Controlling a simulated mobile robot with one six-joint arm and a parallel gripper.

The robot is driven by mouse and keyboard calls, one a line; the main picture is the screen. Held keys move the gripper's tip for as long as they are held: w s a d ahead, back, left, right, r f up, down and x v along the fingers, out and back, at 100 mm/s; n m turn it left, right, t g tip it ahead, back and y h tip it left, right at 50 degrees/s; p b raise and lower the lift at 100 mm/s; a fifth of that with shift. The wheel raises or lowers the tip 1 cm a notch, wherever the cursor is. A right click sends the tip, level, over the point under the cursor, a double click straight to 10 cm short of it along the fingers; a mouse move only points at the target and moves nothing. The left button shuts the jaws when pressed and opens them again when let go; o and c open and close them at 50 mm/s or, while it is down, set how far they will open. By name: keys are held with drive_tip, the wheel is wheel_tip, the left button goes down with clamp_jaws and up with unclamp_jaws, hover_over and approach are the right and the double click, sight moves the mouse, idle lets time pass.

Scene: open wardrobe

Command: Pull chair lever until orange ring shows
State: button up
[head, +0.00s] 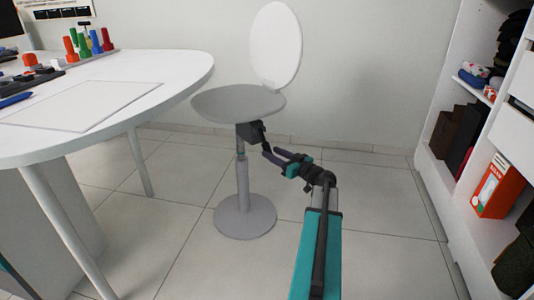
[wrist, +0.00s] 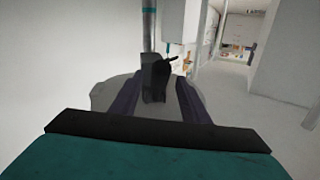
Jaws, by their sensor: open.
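The chair has a grey round seat (head: 238,103), a white oval backrest (head: 276,45) and a grey column (head: 242,180) on a round base. A dark mechanism box (head: 249,132) sits under the seat, and it also shows in the wrist view (wrist: 154,78). A short dark lever (wrist: 171,61) sticks out from the box. My gripper (head: 268,151) is open, its purple fingers just right of and slightly below the box. In the wrist view the fingers stand either side of the box. I cannot tell whether they touch the lever. No orange ring is visible.
A white table (head: 175,80) with coloured pegs (head: 88,42) and a white board (head: 82,105) stands at the left. An open wardrobe (head: 440,190) with an orange box (head: 492,188) stands at the right. The tiled floor between is clear.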

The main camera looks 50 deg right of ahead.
sight(268, 150)
drive_tip(key=shift+w+b, duration=0.3)
drive_tip(key=shift+w, duration=1.65)
clamp_jaws()
